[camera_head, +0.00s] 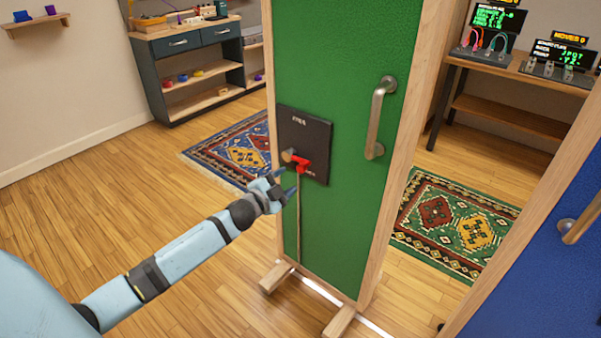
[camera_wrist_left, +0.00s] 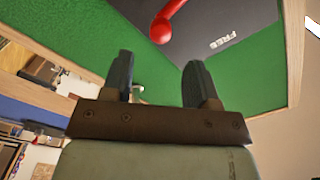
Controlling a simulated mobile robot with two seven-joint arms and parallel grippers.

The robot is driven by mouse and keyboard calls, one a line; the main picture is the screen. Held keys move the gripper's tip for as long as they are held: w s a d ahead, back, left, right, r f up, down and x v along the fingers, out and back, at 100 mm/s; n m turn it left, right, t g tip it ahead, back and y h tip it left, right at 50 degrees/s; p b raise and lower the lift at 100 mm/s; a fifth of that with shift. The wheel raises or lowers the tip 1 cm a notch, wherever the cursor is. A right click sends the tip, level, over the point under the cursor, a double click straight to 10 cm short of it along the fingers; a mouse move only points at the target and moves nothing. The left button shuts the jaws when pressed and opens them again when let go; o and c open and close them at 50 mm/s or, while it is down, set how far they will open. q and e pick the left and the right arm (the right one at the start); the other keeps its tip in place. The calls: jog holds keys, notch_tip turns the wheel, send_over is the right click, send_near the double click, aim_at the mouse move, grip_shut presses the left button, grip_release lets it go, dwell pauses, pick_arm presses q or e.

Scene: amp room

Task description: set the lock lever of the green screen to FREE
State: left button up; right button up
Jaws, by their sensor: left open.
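The green screen (camera_head: 350,70) stands upright in a wooden frame in front of me. A dark lock plate (camera_head: 318,140) on it has light lettering at its top that reads FREE. The red lock lever (camera_head: 301,163) sits low on the plate, by a round metal hub, and partly hides the lower lettering. My left gripper (camera_head: 285,182) is just below and left of the lever, its fingers apart and empty. In the left wrist view the red lever (camera_wrist_left: 163,26) shows beyond the open fingers (camera_wrist_left: 160,80), apart from them, with FREE on the plate. My right gripper is not in view.
A metal handle (camera_head: 379,115) is on the screen's right side. A blue panel (camera_head: 545,270) with its own handle stands at the right. Wooden feet (camera_head: 276,277) carry the screen. Rugs, shelves and a bench with displays (camera_head: 520,70) stand behind. The floor at left is clear.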

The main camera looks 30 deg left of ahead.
aim_at(299, 170)
pick_arm(q)
jog(key=w, duration=0.4)
jog(key=w+b, duration=0.1)
jog(key=w, duration=0.2)
jog(key=shift+d, duration=0.25)
grip_shut()
